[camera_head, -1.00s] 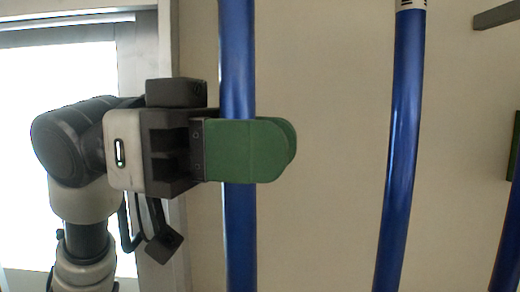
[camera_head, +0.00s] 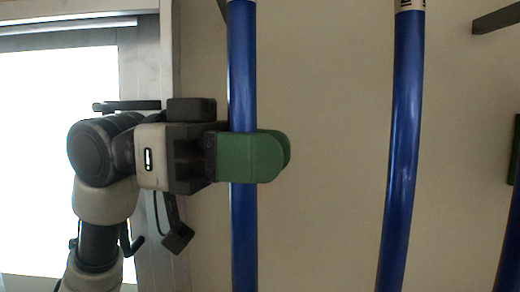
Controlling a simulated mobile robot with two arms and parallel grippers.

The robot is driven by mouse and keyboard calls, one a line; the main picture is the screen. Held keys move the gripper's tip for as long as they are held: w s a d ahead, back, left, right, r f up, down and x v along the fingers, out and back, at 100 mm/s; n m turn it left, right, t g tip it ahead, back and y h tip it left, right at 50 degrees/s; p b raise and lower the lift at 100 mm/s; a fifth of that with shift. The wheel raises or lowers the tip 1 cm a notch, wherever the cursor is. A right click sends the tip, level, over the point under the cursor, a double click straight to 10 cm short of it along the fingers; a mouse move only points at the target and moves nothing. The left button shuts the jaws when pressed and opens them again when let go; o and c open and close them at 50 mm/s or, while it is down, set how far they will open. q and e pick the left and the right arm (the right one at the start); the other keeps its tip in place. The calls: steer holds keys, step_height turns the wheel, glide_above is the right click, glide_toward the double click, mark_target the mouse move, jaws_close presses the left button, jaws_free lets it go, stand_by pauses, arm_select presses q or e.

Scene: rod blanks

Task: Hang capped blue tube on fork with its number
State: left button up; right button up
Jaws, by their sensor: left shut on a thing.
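My left gripper (camera_head: 252,157) comes in from the left with green finger pads. It is shut on a long blue tube (camera_head: 243,225) that hangs about upright in the middle left. The tube's top and bottom ends run out of the picture, so no cap or number on it shows. A dark grey bar (camera_head: 222,8), perhaps part of a fork, shows at the top edge beside this tube. Another dark bar (camera_head: 497,17) sticks in at the upper right.
A second blue tube (camera_head: 402,150) hangs to the right, slightly tilted, with a white marked band (camera_head: 410,5) at its top. A third blue tube (camera_head: 510,245) is cut by the right edge. A dark green piece (camera_head: 516,150) is at the right edge. A beige wall (camera_head: 325,120) lies behind.

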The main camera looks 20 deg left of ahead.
arm_select(q)
steer(key=o, duration=1)
steer(key=a+b, duration=0.3)
steer(key=a, duration=0.8)
steer(key=shift+w, duration=0.1)
